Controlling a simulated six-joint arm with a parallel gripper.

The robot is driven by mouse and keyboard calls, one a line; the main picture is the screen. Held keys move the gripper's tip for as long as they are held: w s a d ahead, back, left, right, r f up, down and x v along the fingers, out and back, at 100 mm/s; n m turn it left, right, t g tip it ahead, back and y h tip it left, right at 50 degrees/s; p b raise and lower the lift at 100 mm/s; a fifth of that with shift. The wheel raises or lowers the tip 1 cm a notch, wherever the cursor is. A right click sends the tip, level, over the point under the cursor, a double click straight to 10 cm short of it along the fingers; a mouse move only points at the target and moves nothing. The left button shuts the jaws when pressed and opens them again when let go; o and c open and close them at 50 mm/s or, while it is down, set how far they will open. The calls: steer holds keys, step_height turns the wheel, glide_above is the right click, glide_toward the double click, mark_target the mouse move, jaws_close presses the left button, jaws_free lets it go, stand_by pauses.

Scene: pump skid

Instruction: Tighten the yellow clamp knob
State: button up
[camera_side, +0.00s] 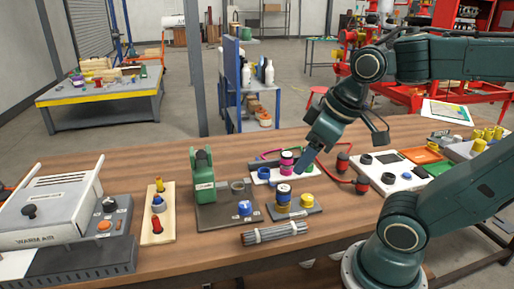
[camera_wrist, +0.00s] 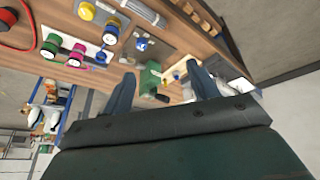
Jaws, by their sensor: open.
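A yellow knob (camera_side: 307,199) sits on a small grey plate (camera_side: 318,210), beside an upright banded cylinder (camera_side: 284,194). The knob also shows in the wrist view (camera_wrist: 86,11), near the top edge. I cannot tell for sure that it is the clamp knob, since other yellow knobs show. My gripper (camera_side: 303,170) is above the bench, behind and above that plate, apart from the knob. In the wrist view its two fingers (camera_wrist: 160,70) are spread with nothing held between them.
A green pump (camera_side: 202,175) and a blue knob (camera_side: 245,208) share a dark plate to the left. A wooden board (camera_side: 158,222) carries small knobs. A pink-banded cylinder (camera_side: 287,161) stands behind. A rod bundle (camera_side: 274,233) lies in front. A red hose (camera_side: 325,165) curves at right.

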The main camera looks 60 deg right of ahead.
steer(key=w+d+f+n+g, duration=0.2)
steer(key=w+d, duration=0.2)
steer(key=d, duration=0.1)
steer(key=n+g, duration=0.3)
steer(key=n, duration=0.3)
glide_above(307, 197)
step_height(307, 197, down, 13)
steer(key=shift+d, duration=0.1)
steer(key=shift+f, duration=6.85)
steer(key=c, duration=1)
